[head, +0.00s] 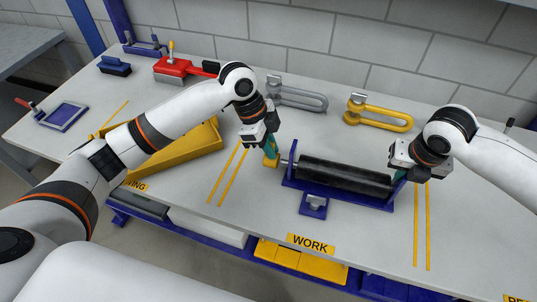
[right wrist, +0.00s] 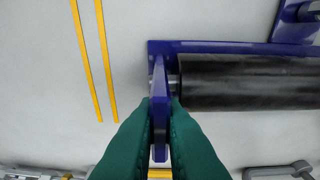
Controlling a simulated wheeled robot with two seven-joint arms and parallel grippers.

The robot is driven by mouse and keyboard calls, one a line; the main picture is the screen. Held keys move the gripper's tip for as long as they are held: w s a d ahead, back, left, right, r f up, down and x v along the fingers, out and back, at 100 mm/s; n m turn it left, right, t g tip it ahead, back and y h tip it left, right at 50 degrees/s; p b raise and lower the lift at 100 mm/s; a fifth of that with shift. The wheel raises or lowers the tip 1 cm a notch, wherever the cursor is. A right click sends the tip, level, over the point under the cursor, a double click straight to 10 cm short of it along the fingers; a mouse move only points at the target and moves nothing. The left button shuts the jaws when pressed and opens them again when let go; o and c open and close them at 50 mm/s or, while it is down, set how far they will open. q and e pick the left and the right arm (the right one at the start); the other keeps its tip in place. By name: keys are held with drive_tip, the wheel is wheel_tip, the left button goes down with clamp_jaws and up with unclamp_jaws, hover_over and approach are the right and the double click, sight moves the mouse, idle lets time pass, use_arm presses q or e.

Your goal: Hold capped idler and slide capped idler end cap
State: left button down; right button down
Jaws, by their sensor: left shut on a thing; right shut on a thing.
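The capped idler is a black roller (head: 345,176) lying in a blue cradle (head: 336,199) on the bench; its right end shows in the right wrist view (right wrist: 250,82). A thin metal shaft (head: 284,162) sticks out at its left end. My left gripper (head: 270,149) is shut on the yellow end cap (head: 271,160), in line with the shaft tip. Whether cap and shaft touch I cannot tell. My right gripper (head: 399,175) is at the roller's right end. In the right wrist view its green fingers (right wrist: 159,120) are shut around the cradle's blue upright plate (right wrist: 158,90).
A small blue block (head: 313,206) stands in front of the cradle. Grey (head: 297,96) and yellow (head: 379,115) shackles lie behind. A yellow tray (head: 180,155) sits beneath my left arm. Yellow line pairs mark the bench (head: 240,215) either side of the cradle.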

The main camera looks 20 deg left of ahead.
use_arm(q)
drive_tip(key=shift+d+f, duration=0.1)
drive_tip(key=shift+d, duration=1.25)
use_arm(e)
drive_tip(key=shift+a, duration=0.1)
use_arm(q)
drive_tip(key=c, duration=1.3)
unclamp_jaws()
drive_tip(key=shift+a, duration=0.1)
drive_tip(key=v, duration=0.6)
drive_tip(key=d+v, duration=0.1)
drive_tip(key=v, duration=0.6)
drive_tip(key=d+r+v, duration=0.1)
drive_tip(key=v, duration=0.5)
drive_tip(key=shift+w+d+r, duration=0.1)
drive_tip(key=shift+d+r, duration=0.05)
drive_tip(key=shift+r, duration=0.05)
use_arm(e)
drive_tip(key=c, duration=1.4)
unclamp_jaws()
drive_tip(key=shift+c, duration=0.2)
